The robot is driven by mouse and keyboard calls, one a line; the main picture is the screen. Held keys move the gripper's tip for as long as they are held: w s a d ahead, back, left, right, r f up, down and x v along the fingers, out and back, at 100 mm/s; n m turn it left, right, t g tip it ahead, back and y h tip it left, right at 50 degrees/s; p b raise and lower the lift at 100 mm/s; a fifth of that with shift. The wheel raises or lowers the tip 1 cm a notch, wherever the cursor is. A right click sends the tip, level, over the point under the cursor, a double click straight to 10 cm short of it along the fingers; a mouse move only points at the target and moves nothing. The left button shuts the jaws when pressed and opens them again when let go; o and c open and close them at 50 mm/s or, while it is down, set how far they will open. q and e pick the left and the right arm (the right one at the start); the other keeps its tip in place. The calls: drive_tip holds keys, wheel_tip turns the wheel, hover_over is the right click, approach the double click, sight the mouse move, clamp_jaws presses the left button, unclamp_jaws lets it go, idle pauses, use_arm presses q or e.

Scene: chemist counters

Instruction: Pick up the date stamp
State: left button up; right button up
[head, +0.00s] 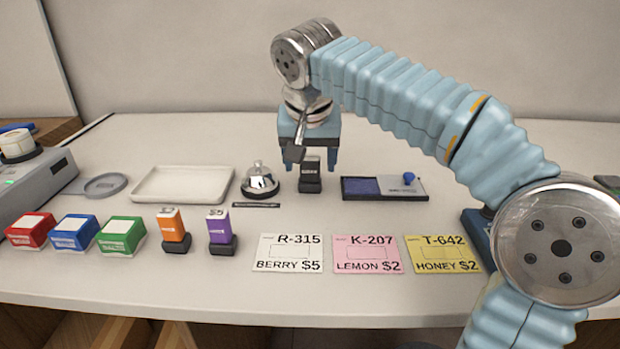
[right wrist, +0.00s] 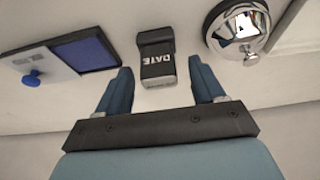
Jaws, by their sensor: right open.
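The date stamp (head: 310,176) is a small black block standing upright on the counter between the bell and the ink pad. In the right wrist view its black body (right wrist: 156,60) shows the white word DATE. My right gripper (head: 309,165) comes down from above at the stamp. Its two blue fingers are open, one on each side of the stamp in the head view. In the right wrist view the fingers (right wrist: 163,82) are spread wider than the stamp, with visible gaps on both sides. My left gripper is out of view.
A silver bell (head: 260,182) stands close on the left and an ink pad tray (head: 382,188) lies close on the right. A white tray (head: 182,184) is farther left. Several coloured stamps and the price cards (head: 368,254) lie along the front.

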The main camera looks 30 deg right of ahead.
drive_tip(key=c, duration=1.1)
drive_tip(key=shift+r, duration=0.1)
drive_tip(key=shift+c, duration=0.2)
wheel_tip(320, 180, up, 3)
drive_tip(key=shift+f, duration=0.15)
drive_tip(key=s+a+r, duration=0.2)
drive_tip(key=s+r, duration=0.8)
drive_tip(key=s, duration=0.3)
drive_tip(key=shift+s+a, duration=0.3)
drive_tip(key=shift+s, duration=0.1)
